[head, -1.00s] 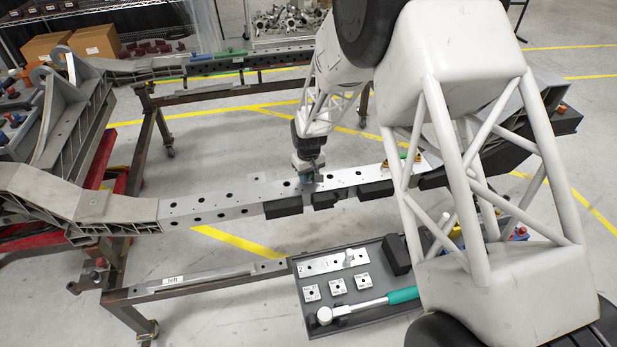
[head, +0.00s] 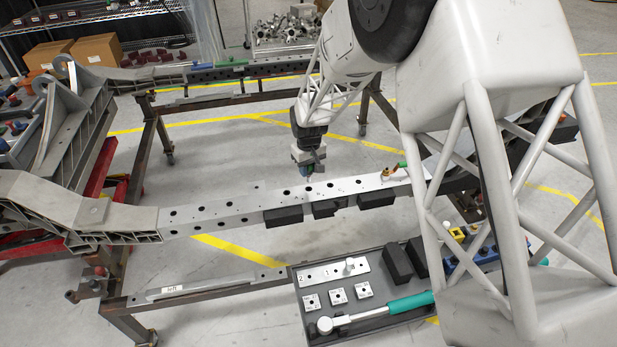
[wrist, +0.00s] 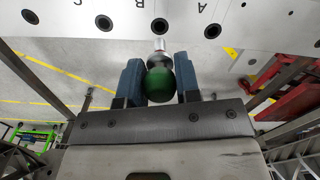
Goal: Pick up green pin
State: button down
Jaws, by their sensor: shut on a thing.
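The green pin (wrist: 158,86) shows in the wrist view between my gripper's two blue fingers. It has a green and black rounded body and a pale metal tip pointing toward the beam. My gripper (wrist: 159,72) is shut on it. In the head view my gripper (head: 308,166) hangs just above the long silver beam (head: 235,205), apart from it; the pin is too small to make out there. The wrist view shows the beam (wrist: 125,12) with round holes and the letters A, B and C, just beyond the pin's tip.
Black blocks (head: 283,216) line the beam's front side. Gold and green fittings (head: 401,165) sit at its right part. A dark tray (head: 372,322) in front holds a teal-handled tool (head: 408,303), small labelled blocks and a plate (head: 325,274). Open floor lies behind the beam.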

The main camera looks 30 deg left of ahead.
jog(key=shift+r, duration=1.35)
jog(key=shift+r, duration=0.15)
jog(key=shift+r, duration=3)
